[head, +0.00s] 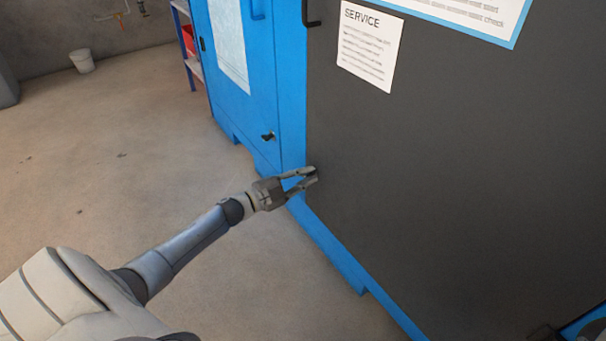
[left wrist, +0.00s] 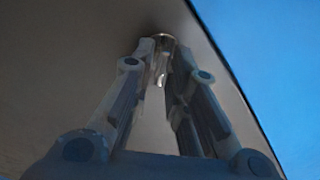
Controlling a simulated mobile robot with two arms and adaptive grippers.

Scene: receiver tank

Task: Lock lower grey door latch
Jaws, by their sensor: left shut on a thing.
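The grey door (head: 440,170) fills the right of the head view and looks closed against the blue cabinet frame. My left gripper (head: 313,175) is at the door's lower left edge, its fingers closed on the small lower latch. In the left wrist view the fingertips (left wrist: 164,46) meet around the latch (left wrist: 161,74), a small shiny metal piece against the grey surface. The fingers hide most of the latch in the head view, and I cannot tell its turn angle.
A black handle (head: 309,13) sits higher on the door's left edge, beside a white service sheet (head: 370,45). A blue door (head: 245,85) with its own small dark latch (head: 268,136) stands to the left. The floor (head: 110,170) on the left is clear.

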